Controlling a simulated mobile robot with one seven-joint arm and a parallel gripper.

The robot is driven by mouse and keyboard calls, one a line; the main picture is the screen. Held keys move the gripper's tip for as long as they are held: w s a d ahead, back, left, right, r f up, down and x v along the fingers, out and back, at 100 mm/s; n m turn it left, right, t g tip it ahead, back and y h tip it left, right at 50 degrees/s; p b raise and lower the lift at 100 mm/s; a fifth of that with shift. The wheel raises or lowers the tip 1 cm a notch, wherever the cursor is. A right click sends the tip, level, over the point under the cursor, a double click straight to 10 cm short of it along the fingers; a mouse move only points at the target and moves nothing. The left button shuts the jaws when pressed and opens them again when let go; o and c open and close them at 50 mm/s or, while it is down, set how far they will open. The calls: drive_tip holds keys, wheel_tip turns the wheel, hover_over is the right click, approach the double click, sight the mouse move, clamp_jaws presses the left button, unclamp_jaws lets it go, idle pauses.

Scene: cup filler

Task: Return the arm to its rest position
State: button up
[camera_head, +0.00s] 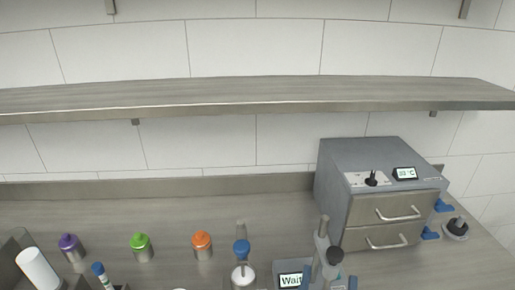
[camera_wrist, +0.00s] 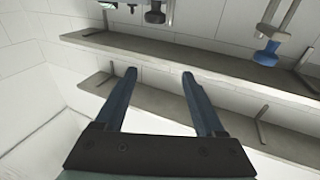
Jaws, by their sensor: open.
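My gripper (camera_wrist: 158,92) shows in the wrist view with its two dark blue fingers spread apart. Nothing is between the fingers. It points toward a tiled wall with grey shelves (camera_wrist: 190,62), apart from them. The head view does not show my gripper or arm. There, a grey counter (camera_head: 170,215) runs below a long empty shelf (camera_head: 250,97).
On the counter stand purple-capped (camera_head: 71,247), green-capped (camera_head: 142,247) and orange-capped (camera_head: 202,245) containers, a white cylinder (camera_head: 38,268), a device with a "Wait" display (camera_head: 291,280), and a grey two-drawer box (camera_head: 380,200) at right. Blue-ended fixtures (camera_wrist: 267,54) show in the wrist view.

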drive_tip(key=w+a+r+n+t+y, duration=0.1)
drive_tip(key=w+a+r+t, duration=0.15)
drive_tip(key=r, duration=0.85)
drive_tip(key=w+a+r+t+y, duration=0.1)
drive_tip(key=w+a+r+t, duration=0.15)
drive_tip(key=r, duration=0.85)
drive_tip(key=s+a+r+n+t+y, duration=0.1)
drive_tip(key=s+a+r+t+y, duration=0.1)
drive_tip(key=r, duration=0.7)
drive_tip(key=s+a+r+n+t+y, duration=0.2)
drive_tip(key=s+a+r, duration=0.2)
drive_tip(key=r, duration=0.5)
drive_tip(key=shift+s+a, duration=0.3)
drive_tip(key=shift+s, duration=0.1)
